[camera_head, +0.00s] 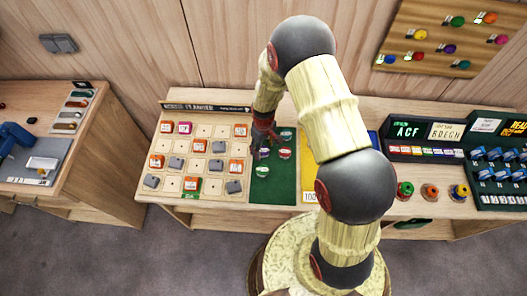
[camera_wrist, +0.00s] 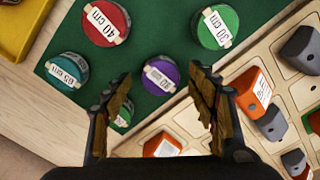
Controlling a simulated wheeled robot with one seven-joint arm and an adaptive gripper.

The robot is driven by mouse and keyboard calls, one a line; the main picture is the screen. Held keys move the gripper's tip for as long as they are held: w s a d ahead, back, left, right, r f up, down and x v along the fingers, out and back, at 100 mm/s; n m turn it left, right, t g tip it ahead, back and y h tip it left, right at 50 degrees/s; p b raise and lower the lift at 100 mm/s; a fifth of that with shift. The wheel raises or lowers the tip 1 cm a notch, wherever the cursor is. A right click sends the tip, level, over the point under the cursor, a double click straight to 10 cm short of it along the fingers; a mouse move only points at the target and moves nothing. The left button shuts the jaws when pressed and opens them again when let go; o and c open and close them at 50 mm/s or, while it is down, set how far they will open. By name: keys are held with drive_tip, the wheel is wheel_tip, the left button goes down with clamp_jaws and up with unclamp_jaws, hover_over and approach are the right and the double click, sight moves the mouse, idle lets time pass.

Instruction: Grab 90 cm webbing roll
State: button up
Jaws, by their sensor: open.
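Several webbing rolls with white length labels lie on a dark green mat (camera_head: 272,187). In the wrist view, a purple roll (camera_wrist: 160,75) lies between and beyond my fingertips, its label hard to read. A green roll (camera_wrist: 217,27) at the upper right has a label ending in "0 cm"; its first digit is unclear, perhaps 9 or 5. A red roll (camera_wrist: 106,22) reads 40 cm. A teal roll (camera_wrist: 67,70) seems to read 65 cm. Another green roll (camera_wrist: 123,115) is partly hidden behind the left finger. My gripper (camera_wrist: 162,86) is open and empty above the mat.
Left of the mat, a wooden tray (camera_head: 205,131) holds orange and grey blocks in square slots. Right of it is a yellow board (camera_head: 309,193), partly hidden by my arm.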

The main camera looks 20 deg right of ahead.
drive_tip(key=shift+f, duration=0.45)
drive_tip(key=shift+c, duration=0.6)
drive_tip(key=c, duration=1.1)
